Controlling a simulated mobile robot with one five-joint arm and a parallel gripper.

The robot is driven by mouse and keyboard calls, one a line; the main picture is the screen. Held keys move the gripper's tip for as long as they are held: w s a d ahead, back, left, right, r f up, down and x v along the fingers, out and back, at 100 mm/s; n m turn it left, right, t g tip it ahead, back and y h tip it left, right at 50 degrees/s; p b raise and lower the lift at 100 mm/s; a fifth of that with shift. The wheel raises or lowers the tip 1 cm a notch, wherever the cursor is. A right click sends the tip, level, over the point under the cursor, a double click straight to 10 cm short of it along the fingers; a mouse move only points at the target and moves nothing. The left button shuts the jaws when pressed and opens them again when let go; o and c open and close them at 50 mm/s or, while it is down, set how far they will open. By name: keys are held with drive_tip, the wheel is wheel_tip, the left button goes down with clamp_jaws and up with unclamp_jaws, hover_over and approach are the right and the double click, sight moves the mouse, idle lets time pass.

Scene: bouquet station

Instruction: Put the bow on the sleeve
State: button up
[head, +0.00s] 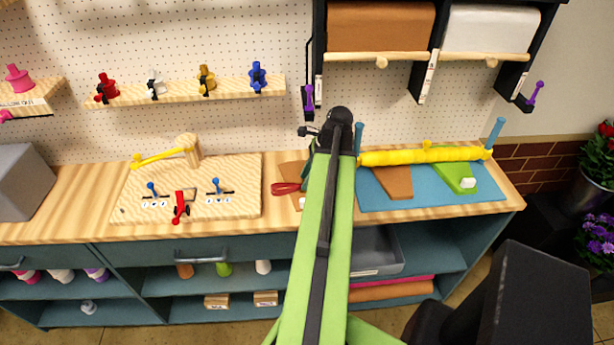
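Several small bow-like pieces in red (107,88), white (156,84), gold (207,79) and blue (257,76) sit on the wooden wall ledge (180,92). Each has a dark part at its front. I cannot tell which is the task's bow. A brown flat piece (396,183) and a green piece (456,178) with a white block lie on the blue mat (430,201). Either could be a sleeve; I cannot tell. My green arm reaches up the middle of the view over the bench. My gripper is hidden beyond the arm's dark end, so its fingers cannot be seen.
A wooden board (240,207) on the bench holds blue and red levers and a yellow-handled mallet-like tool (162,156). A red-handled item (287,188) lies left of my arm. A yellow roller (425,155) spans the mat's back. Paper rolls (380,26) hang above.

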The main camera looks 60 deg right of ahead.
drive_tip(key=p+v, duration=0.9)
drive_tip(key=v, duration=0.2)
